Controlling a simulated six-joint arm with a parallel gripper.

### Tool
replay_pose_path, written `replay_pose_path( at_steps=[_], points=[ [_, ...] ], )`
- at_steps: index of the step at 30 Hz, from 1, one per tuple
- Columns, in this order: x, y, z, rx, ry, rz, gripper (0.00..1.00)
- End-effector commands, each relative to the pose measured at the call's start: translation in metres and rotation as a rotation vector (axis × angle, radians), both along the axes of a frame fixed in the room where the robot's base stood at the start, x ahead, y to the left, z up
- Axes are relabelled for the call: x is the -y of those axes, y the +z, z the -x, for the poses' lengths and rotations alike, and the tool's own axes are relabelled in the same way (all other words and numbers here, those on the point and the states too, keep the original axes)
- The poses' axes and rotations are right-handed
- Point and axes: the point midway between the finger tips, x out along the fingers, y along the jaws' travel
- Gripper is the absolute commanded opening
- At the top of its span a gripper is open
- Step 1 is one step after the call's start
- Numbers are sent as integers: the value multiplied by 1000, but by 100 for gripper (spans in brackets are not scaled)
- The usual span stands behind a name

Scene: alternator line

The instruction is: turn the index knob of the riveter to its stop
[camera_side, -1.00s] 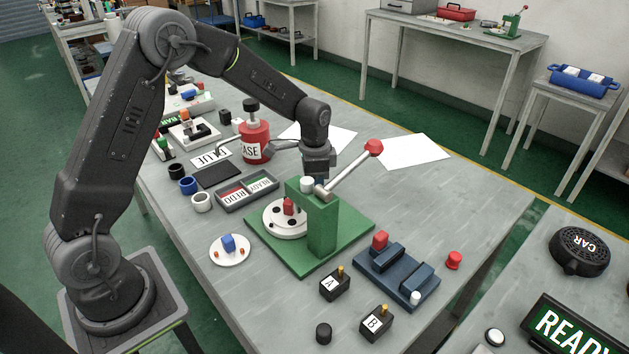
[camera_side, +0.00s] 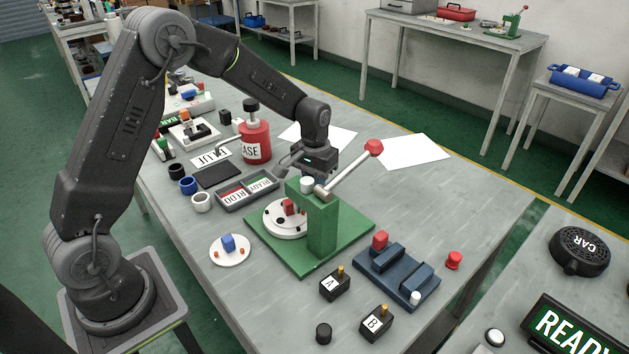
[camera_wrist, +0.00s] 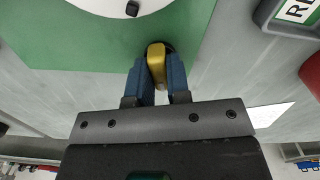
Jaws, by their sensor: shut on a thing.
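In the wrist view the yellow index knob (camera_wrist: 156,58) sits on a dark round seat at the edge of the green plate. My gripper (camera_wrist: 157,76) has its blue fingers on both sides of the knob and is shut on it. In the side view the knob and fingertips are hidden behind the riveter.
A divided tray (camera_side: 248,190) and a red can (camera_side: 256,142) stand left of my gripper. White paper (camera_side: 412,151) lies behind. The table's right side is mostly clear.

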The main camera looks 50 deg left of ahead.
Motion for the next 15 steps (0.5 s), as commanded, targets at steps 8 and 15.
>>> replay_pose_path(
  at_steps=[8, 15],
  points=[
    [0, 0, 1, -3, 101, 1, 0],
    [0, 0, 1, -3, 125, 1, 0]
  ],
)
